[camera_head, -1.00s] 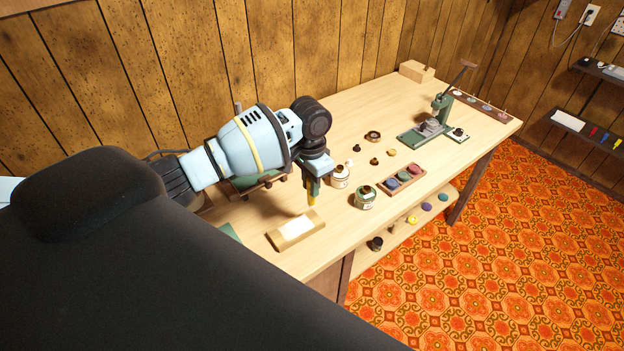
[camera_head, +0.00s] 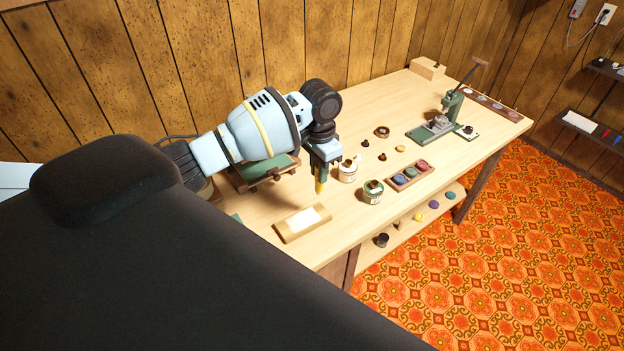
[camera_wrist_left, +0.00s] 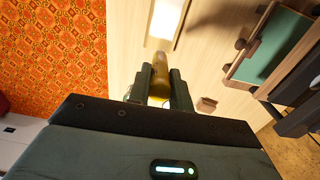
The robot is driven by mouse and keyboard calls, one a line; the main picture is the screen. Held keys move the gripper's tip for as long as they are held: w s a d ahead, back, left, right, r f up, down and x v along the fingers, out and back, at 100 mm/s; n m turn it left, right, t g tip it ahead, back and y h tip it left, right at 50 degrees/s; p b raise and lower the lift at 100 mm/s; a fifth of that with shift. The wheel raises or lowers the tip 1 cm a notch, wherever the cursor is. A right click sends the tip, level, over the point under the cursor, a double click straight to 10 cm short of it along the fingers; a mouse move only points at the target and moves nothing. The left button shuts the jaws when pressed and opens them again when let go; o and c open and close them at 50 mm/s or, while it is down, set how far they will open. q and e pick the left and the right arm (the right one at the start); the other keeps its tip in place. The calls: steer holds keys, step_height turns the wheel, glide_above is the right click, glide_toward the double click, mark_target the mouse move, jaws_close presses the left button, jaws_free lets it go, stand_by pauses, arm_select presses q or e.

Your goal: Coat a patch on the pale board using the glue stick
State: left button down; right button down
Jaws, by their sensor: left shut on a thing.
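The pale board (camera_head: 287,232) lies flat near the bench's front edge, with a white patch (camera_head: 303,219) on top. Part of the board (camera_wrist_left: 181,28) and its bright patch (camera_wrist_left: 165,18) show at the top of the left wrist view. My left gripper (camera_head: 321,178) is shut on the yellow glue stick (camera_head: 319,188), which points downward. The glue stick (camera_wrist_left: 159,78) also shows between the fingers in the left wrist view. In the head view its tip appears behind the board, apart from the patch. My right gripper is not in view.
Jars (camera_head: 373,192) and (camera_head: 347,171) stand right of my gripper. A tray of coloured discs (camera_head: 410,176) lies beyond them. A green-topped stand (camera_head: 266,172) is partly hidden behind my left arm. A green press (camera_head: 446,115) stands at the far end.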

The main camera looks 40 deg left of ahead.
arm_select(q)
steer(key=shift+s+d+r, duration=0.1)
steer(key=shift+d+r, duration=0.15)
steer(key=shift+d, duration=0.1)
steer(key=s+d+r+n, duration=0.4)
steer(key=s+d+r, duration=0.2)
steer(key=s+d, duration=0.5)
steer(key=shift+s+r, duration=0.2)
steer(key=shift+s, duration=0.5)
steer(key=shift+w+d, duration=0.15)
